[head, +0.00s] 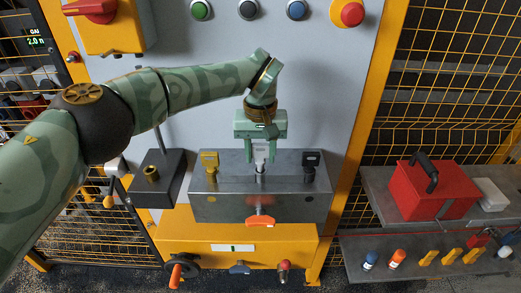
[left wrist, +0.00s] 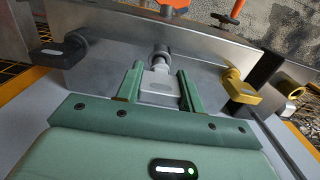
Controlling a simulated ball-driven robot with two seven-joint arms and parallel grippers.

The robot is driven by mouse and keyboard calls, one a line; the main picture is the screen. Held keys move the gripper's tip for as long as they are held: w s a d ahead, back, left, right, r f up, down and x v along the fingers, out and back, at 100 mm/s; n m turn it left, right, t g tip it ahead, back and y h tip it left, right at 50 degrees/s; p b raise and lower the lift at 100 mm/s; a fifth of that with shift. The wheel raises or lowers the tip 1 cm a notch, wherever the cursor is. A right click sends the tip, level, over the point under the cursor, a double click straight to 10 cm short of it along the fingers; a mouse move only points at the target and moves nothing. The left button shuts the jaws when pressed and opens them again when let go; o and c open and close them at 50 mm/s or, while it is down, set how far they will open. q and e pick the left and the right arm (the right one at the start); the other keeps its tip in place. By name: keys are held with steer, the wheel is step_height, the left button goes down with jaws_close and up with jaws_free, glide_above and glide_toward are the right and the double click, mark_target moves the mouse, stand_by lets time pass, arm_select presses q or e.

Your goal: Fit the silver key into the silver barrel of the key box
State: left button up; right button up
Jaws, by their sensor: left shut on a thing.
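The steel key box (head: 230,208) sits on a yellow ledge against the grey panel. My left gripper (head: 261,157) points down above its middle. It is shut on the silver key (left wrist: 160,92), whose pale head shows between the fingers in the left wrist view. The key's lower end meets the top of the silver barrel (left wrist: 161,52), which also shows in the head view (head: 261,178). Key and barrel look in line; how deep the key sits cannot be told. My right gripper is not in view.
A dark block with a brass cylinder (head: 151,173) is left of the box. A red toolbox (head: 440,190) stands on a shelf at right.

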arm_select(q)
steer(key=shift+f+b, duration=0.6)
steer(key=shift+f, duration=0.7)
steer(key=o, duration=1.1)
steer(key=shift+r, duration=0.1)
step_height(320, 180, up, 14)
steer(key=shift+r+p, duration=0.1)
steer(key=shift+p, duration=0.9)
step_height(320, 180, up, 2)
steer(key=p, duration=0.5)
